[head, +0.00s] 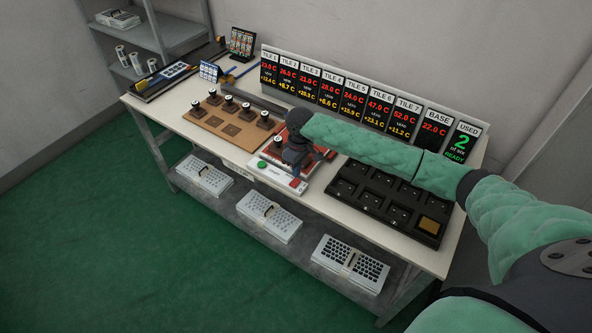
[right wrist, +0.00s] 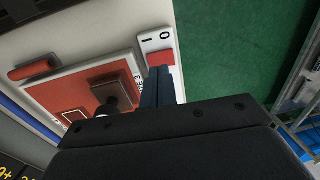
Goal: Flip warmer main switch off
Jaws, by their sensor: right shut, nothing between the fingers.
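The warmer (head: 283,176) is a white-edged unit with a red top, near the middle of the bench. Its main switch (right wrist: 160,57) shows in the right wrist view as a red rocker beside a white label marked I and O; it is also at the warmer's front right corner in the head view (head: 295,183). My right gripper (head: 293,168) is shut and empty, pointing down over the warmer's front. In the right wrist view its fingertips (right wrist: 158,70) overlap the rocker's lower edge; I cannot tell if they touch. The rocker's tilt is unclear. My left gripper is out of view.
A green button (head: 262,165) is on the warmer's front, left of my gripper. A brown board (head: 205,118) with several dark-handled stamps stands left, a black tray (head: 385,207) right. A row of temperature displays (head: 350,98) lines the back.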

